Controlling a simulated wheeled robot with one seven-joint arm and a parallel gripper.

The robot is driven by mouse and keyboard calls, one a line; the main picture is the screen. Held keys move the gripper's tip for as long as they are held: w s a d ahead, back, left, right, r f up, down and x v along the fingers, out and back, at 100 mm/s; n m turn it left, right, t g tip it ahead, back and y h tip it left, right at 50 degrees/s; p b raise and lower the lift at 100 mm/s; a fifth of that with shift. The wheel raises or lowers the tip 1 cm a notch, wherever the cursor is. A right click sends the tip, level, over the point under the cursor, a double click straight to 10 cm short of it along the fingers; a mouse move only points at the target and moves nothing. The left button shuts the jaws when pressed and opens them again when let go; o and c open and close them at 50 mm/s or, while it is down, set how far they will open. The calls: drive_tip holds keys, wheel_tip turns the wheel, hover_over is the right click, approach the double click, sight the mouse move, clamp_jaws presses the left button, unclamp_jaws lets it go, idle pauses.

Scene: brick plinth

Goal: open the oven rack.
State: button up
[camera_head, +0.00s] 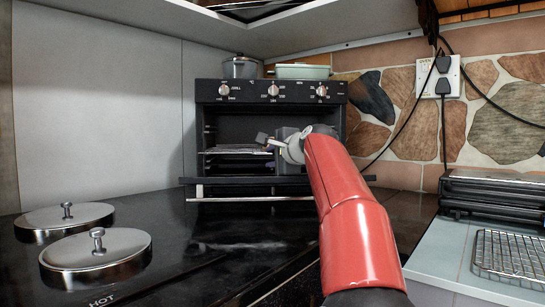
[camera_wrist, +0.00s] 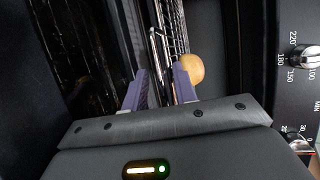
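The black oven (camera_head: 268,92) stands at the back of the counter with its door (camera_head: 240,190) folded down. Its wire rack (camera_head: 235,151) sits inside the cavity, level. My gripper (camera_head: 262,140) is at the oven opening, at the right part of the rack. In the wrist view my gripper's purple fingers (camera_wrist: 160,80) are apart, with the rack's front bar (camera_wrist: 154,45) showing between them. The fingers do not visibly close on the bar; whether they touch it I cannot tell. The rack's wires run on beyond the fingertips.
A round tan item (camera_wrist: 188,68) shows beside the right finger. Control knobs (camera_head: 273,90) line the oven top, with a pot (camera_head: 240,68) and a green dish (camera_head: 302,71) above. Lidded hobs (camera_head: 97,250) are at left; a toaster-like appliance (camera_head: 495,190) is at right.

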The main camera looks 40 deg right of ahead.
drive_tip(key=shift+s+r, duration=0.1)
drive_tip(key=shift+r, duration=0.05)
drive_tip(key=b+v, duration=0.3)
drive_tip(key=v, duration=0.4)
drive_tip(key=shift+s+a, duration=0.15)
drive_tip(key=shift+s, duration=0.15)
